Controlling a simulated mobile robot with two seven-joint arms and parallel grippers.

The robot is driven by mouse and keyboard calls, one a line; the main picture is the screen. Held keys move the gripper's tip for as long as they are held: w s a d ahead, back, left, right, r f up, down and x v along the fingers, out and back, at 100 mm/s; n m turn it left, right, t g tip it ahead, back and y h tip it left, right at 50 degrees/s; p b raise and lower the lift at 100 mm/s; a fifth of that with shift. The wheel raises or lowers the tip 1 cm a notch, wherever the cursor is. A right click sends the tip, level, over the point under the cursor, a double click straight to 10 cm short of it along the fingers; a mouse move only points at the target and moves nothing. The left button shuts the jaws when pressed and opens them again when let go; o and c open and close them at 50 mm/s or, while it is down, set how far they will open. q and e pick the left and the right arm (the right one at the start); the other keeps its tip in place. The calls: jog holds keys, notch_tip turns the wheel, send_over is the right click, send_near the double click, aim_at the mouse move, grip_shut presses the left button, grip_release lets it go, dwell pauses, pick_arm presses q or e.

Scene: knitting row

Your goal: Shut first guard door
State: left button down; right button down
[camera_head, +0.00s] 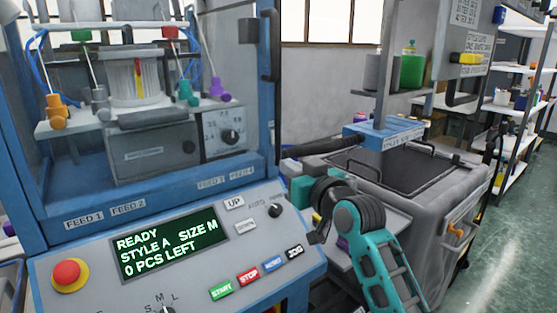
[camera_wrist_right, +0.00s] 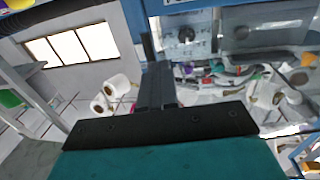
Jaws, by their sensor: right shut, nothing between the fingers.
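The blue-framed knitting machine (camera_head: 150,200) fills the left of the head view. I cannot tell how far this panel stands from the frame. My right gripper (camera_head: 300,188) is low beside the machine's right corner, below the handle and apart from it. Its fingers are mostly hidden there. In the right wrist view, the dark fingers (camera_wrist_right: 155,80) are together and empty, with the machine's dial box (camera_wrist_right: 185,35) beyond. My left gripper is out of view.
The control panel (camera_head: 185,250) below reads READY, STYLE A, SIZE M, 0 PCS LEFT. A grey bin or cart (camera_head: 445,195) stands right of the machine, close to my right arm. Shelves (camera_head: 510,110) stand further right. The green floor (camera_head: 500,260) at right is clear.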

aim_at(272, 156)
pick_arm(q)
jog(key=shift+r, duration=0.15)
pick_arm(e)
jog(key=shift+x, duration=2.5)
